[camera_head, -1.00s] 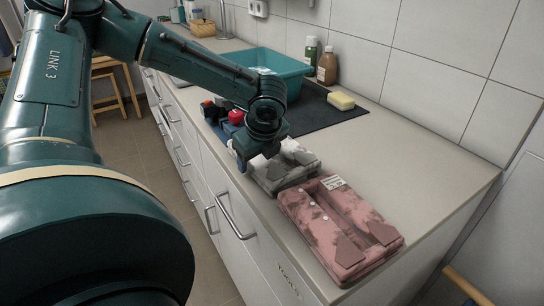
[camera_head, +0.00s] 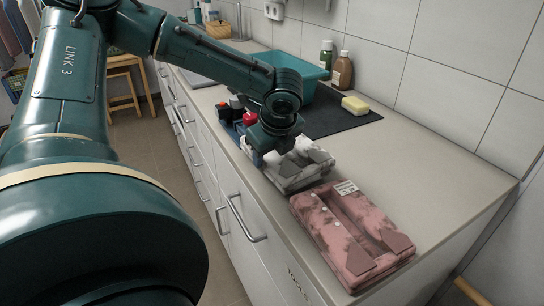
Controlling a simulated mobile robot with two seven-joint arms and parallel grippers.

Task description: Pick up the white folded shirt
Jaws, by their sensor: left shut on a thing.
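The white folded shirt (camera_head: 312,171), white with grey patches, is at the counter's front edge, just beyond a pink folded garment. My left gripper (camera_head: 271,152) comes down from above at the shirt's left end and is shut on it. The wrist hides its fingertips and part of the shirt. I cannot tell surely whether the shirt is clear of the counter. My right gripper is not in view.
The pink folded garment (camera_head: 352,238) lies nearest on the counter (camera_head: 430,180). Small red and black items (camera_head: 232,110) and a dark mat (camera_head: 330,118) are behind the gripper. A teal basin (camera_head: 309,82), bottles (camera_head: 342,72) and a yellow sponge (camera_head: 355,105) stand farther back.

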